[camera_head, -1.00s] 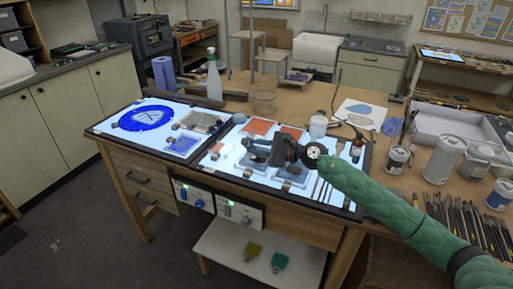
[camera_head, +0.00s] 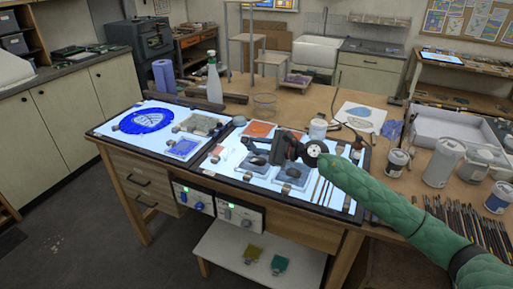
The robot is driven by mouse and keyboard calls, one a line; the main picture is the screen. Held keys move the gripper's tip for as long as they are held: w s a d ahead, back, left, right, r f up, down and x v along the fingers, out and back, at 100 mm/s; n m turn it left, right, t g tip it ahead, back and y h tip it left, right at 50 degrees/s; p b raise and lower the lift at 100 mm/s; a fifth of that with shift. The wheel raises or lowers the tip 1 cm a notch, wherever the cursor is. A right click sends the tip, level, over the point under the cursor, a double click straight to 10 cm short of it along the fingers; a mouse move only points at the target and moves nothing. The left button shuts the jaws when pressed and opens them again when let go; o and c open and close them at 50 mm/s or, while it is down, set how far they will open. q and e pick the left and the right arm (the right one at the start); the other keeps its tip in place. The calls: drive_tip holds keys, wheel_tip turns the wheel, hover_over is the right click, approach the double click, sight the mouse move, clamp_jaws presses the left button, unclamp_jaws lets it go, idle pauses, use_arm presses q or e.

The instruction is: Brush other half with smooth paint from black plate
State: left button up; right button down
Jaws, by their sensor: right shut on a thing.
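My right gripper (camera_head: 276,150), dark at the end of the green-sleeved arm, is over the right light panel (camera_head: 228,166). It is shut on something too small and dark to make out. Below and left of it is a grey-blue square plate (camera_head: 248,171) with a dark patch (camera_head: 258,160). Another similar square plate (camera_head: 291,175) lies just below the gripper. Which plate is the black one is unclear. My left gripper is out of view.
An orange square (camera_head: 258,129) lies behind the gripper. Several thin tools (camera_head: 322,191) lie at the panel's right side.

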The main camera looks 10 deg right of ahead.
drive_tip(key=shift+r, duration=0.15)
wheel_tip(320, 180, up, 4)
drive_tip(key=shift+f+p, duration=0.1)
drive_tip(key=shift+p, duration=0.65)
idle(0.4)
